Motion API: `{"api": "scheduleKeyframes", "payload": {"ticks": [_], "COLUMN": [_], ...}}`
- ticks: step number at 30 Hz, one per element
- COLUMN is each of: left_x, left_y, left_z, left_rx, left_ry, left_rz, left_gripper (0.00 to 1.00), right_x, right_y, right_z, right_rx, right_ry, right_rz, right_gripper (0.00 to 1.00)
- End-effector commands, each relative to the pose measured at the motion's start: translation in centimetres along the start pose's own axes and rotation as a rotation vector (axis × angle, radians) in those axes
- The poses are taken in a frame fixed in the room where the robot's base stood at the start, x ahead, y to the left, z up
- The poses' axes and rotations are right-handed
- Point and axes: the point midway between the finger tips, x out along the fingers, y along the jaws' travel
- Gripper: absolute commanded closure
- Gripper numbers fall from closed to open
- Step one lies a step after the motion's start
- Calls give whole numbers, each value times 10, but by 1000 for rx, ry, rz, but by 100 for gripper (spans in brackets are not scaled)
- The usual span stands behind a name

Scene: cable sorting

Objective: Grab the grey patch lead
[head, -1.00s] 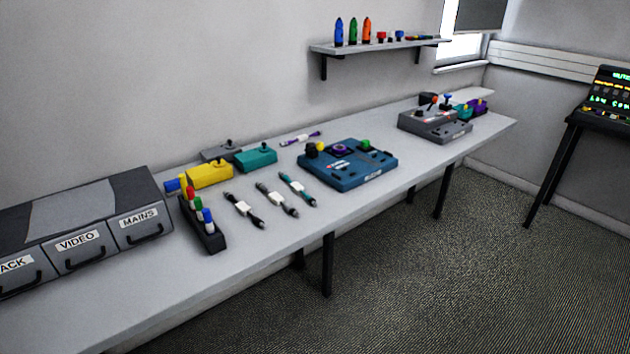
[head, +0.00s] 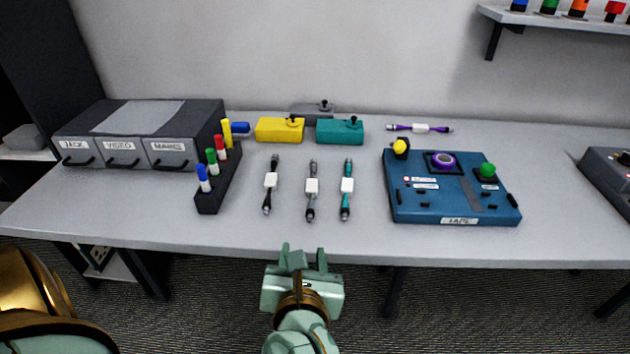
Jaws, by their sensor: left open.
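The grey patch lead (head: 311,190) lies on the bench top in the head view, with a white label around its middle. It is between a black lead (head: 270,184) on its left and a teal lead (head: 347,187) on its right. My left gripper (head: 303,257) is open and empty, at the bench's front edge in the picture, just below the grey lead and apart from it. My right gripper is not in view.
A marker rack (head: 207,202) stands left of the leads, and a blue TAPE panel (head: 440,203) lies to the right. Yellow (head: 279,131) and teal boxes (head: 340,132) sit behind. A purple lead (head: 420,128) lies at the back. The bench (head: 300,235) is clear in front of the leads.

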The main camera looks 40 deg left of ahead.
Motion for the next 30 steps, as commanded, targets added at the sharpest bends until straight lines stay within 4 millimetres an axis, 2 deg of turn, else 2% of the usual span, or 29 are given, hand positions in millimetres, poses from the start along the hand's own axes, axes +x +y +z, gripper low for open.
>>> {"api": "scheduleKeyframes", "payload": {"ticks": [2, 5, 15, 18, 23, 30], "left_x": [-7, -3, 76, 90, 102, 140], "left_y": [0, -2, -7, -8, -9, -13], "left_z": [2, 2, -6, -7, -6, -11], "left_rx": [-110, -168, -169, -168, -169, -166], "left_ry": [55, 89, 91, 91, 91, 92], "left_rz": [-40, -63, -62, -63, -63, -61], "left_gripper": [57, 57, 57, 57, 57, 57], "right_x": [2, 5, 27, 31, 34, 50], "right_y": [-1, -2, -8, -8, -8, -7], "right_z": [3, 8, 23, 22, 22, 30], "right_rx": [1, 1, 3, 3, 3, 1], "right_ry": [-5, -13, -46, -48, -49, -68], "right_rz": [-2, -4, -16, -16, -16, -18], "right_gripper": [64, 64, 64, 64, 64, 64]}}
